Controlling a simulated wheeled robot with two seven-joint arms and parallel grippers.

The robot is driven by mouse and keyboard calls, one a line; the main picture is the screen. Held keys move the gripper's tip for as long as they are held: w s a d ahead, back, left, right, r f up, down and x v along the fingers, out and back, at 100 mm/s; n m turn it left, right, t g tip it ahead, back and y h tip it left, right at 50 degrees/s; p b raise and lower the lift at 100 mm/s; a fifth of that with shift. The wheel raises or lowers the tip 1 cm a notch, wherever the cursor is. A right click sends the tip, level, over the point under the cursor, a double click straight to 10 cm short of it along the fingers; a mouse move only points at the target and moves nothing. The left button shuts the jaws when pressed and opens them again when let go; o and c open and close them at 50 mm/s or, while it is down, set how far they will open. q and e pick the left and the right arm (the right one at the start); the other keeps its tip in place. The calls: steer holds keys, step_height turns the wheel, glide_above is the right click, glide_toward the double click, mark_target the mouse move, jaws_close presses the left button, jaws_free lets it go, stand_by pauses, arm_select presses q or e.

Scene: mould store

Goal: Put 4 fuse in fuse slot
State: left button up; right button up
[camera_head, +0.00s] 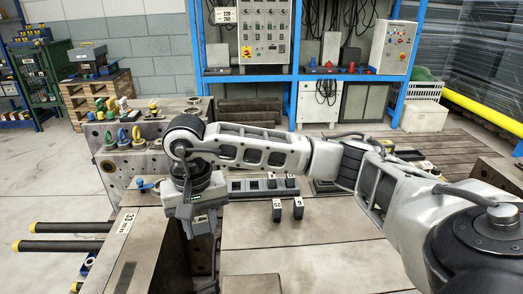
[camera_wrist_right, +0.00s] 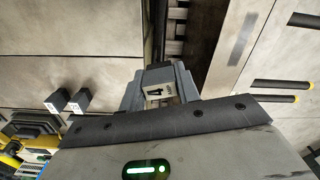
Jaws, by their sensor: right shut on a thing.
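My right gripper (camera_head: 197,224) points down, left of the fuse block. In the right wrist view its jaws (camera_wrist_right: 158,88) are shut on a small grey fuse (camera_wrist_right: 159,94) with a white label reading 4. The head view does not show this fuse clearly. The dark fuse slot block (camera_head: 240,188) lies on the bench right of the gripper, with small dark pieces in its row. Two dark fuses with white labels, one (camera_head: 277,210) and another (camera_head: 298,207), stand in front of it. They also show in the right wrist view, one (camera_wrist_right: 57,101) beside the other (camera_wrist_right: 79,101). My left gripper is not in view.
Below the gripper is a dark gap beside a steel plate (camera_head: 125,243) marked 33. A steel block with coloured eye bolts (camera_head: 122,137) stands behind left. Dark bars (camera_head: 65,227) stick out at left. The bench top (camera_head: 300,240) in front of the loose fuses is clear.

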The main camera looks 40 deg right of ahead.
steer(key=w+d+m, duration=0.3)
steer(key=d+m, duration=0.4)
steer(key=w+d+m+p, duration=0.1)
steer(key=w+d+m, duration=0.2)
steer(key=d+m, duration=0.4)
steer(key=w+d+m, duration=0.2)
steer(key=d+m, duration=0.5)
steer(key=d, duration=0.1)
steer(key=shift+w+d+p, duration=0.1)
steer(key=shift+w+p, duration=0.25)
steer(key=shift+w, duration=0.05)
steer(key=shift+f+b, duration=1.15)
steer(key=shift+f, duration=0.5)
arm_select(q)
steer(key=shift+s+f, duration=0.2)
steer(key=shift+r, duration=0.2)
arm_select(e)
steer(key=shift+f, duration=0.25)
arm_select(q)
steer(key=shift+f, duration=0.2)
arm_select(e)
steer(key=shift+f, duration=0.55)
